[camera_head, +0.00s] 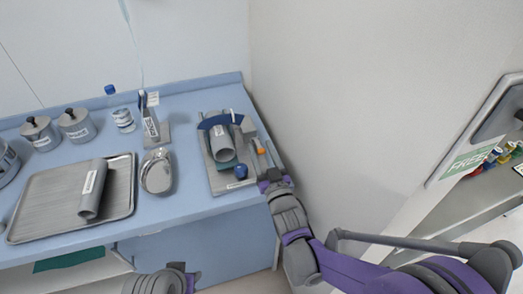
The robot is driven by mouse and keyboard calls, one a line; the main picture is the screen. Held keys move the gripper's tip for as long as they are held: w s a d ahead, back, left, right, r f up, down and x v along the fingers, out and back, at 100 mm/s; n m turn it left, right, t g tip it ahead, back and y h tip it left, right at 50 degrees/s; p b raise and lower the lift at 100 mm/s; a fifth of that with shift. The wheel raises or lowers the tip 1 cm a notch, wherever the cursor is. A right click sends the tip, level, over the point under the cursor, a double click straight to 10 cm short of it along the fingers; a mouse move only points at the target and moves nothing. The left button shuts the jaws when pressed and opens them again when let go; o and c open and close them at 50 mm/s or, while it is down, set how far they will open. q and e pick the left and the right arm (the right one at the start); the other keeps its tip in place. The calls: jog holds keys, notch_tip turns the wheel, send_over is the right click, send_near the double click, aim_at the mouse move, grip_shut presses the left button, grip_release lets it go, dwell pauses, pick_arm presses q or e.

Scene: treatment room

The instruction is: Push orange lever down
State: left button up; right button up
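A small orange lever (260,151) shows at the right side of a grey device (220,186) on the blue counter. The device has a flat base, a grey cylinder (222,143), a dark blue curved part (220,121) and a blue knob (241,171). My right gripper (265,150) is at the lever, with its two slim grey fingers apart and the orange part showing by their tips. Whether a finger touches the lever is unclear. My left arm shows only at the bottom edge; its gripper's fingers cannot be made out.
A metal tray (40,218) with a grey cylinder (92,189) lies at left on the counter (185,205). A shiny metal dish (157,172), labelled jars (77,125) and a small upright stand (151,125) are nearby. The white wall (350,110) is close to the right of my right gripper.

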jog(key=shift+o, duration=0.2)
jog(key=b+v, duration=0.1)
jog(key=v, duration=1)
dwell(0.4)
